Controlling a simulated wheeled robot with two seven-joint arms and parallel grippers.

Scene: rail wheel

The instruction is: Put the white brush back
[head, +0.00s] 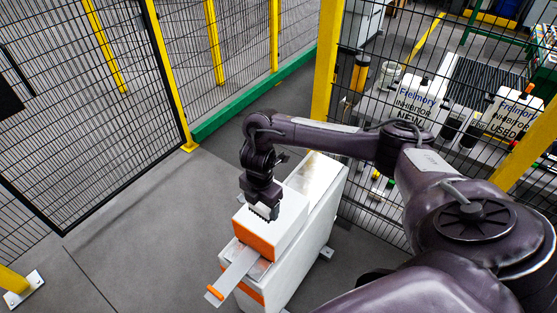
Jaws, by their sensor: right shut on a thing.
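My right arm reaches in from the right, and its gripper (261,205) points down over a white box with an orange front (283,222). The gripper is shut on a small pale piece with a dark, toothed lower edge, which looks like the white brush (264,211). It is small in view, and its upper part is hidden by the gripper. I cannot tell whether the brush touches the box top. My left gripper is not in view.
The box sits on a white cabinet (313,240). A flat metal strip with an orange end (236,273) juts out toward the lower left. Mesh fencing with yellow posts (328,60) stands behind and right. Floor at left is clear.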

